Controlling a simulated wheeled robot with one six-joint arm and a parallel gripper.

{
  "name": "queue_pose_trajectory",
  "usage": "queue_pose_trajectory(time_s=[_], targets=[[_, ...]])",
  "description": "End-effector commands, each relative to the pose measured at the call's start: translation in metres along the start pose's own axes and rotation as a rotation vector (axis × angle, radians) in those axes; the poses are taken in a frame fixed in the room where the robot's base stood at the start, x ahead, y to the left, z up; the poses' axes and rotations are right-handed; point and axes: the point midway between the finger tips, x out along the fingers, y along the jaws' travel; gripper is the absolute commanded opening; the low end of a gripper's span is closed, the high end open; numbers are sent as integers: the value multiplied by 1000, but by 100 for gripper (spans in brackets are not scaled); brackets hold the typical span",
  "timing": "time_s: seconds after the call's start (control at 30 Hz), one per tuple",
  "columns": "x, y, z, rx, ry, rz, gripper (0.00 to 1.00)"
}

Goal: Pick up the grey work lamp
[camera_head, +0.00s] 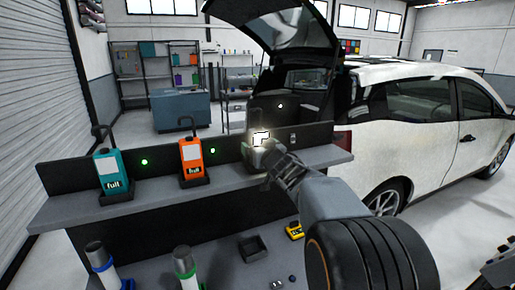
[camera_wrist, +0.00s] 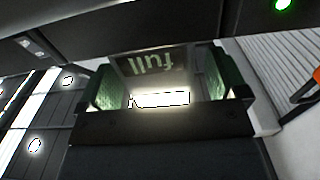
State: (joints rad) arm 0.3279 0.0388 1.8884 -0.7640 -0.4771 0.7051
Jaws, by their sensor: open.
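The grey work lamp (camera_head: 258,153) stands at the right end of the bench shelf, its white panel lit. My gripper (camera_head: 269,157) is at its front and hides part of it. In the wrist view, the lamp (camera_wrist: 152,64) shows a "full" label upside down and a bright lit panel. My gripper (camera_wrist: 162,82) is open there, with a green-padded finger on each side of the lamp. I cannot tell whether either pad touches it.
A teal lamp (camera_head: 112,171) and an orange lamp (camera_head: 191,157) stand in holders on the same shelf (camera_head: 150,204), to the left. A white car (camera_head: 430,140) with its tailgate raised is at the right. Two bottles, a black tray (camera_head: 252,249) and a yellow meter (camera_head: 294,231) are lower down.

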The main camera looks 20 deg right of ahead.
Motion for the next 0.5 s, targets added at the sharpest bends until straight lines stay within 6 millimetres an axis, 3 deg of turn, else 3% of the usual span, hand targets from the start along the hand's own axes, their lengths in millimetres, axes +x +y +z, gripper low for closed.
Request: queue_pose_trajectory(time_s=[0.23, 0.5], targets=[[1, 0, 0, 0, 0, 1, 92], [1, 0, 0, 0, 0, 1, 66]])
